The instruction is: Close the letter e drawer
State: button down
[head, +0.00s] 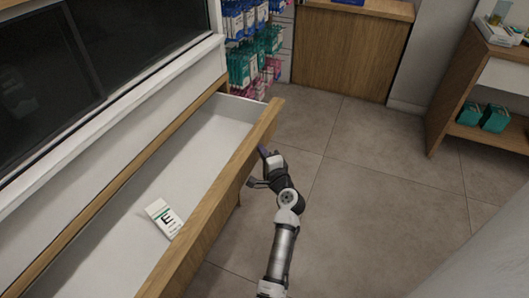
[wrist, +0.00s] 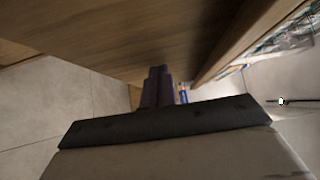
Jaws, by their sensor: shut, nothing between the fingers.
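The drawer (head: 222,187) with a wooden front and pale inside stands pulled open at the left in the head view. A white box with a letter E (head: 163,218) lies inside it. My gripper (head: 262,151) is outside the drawer, beside the outer face of its wooden front. In the wrist view my gripper (wrist: 158,72) shows its dark fingers together and empty, close to a brown wooden panel (wrist: 130,30). I cannot tell whether the fingers touch the wood.
Blue, green and pink packs (head: 250,50) hang behind the drawer's far end. A wooden counter (head: 352,50) stands at the back. A wooden shelf unit (head: 440,100) with teal boxes stands at the right. The tiled floor (head: 350,190) between is clear.

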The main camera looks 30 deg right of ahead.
jog(key=p, duration=0.2)
send_over(205, 147)
jog(key=shift+s+d, duration=0.15)
jog(key=shift+d, duration=0.05)
jog(key=shift+a+r, duration=0.15)
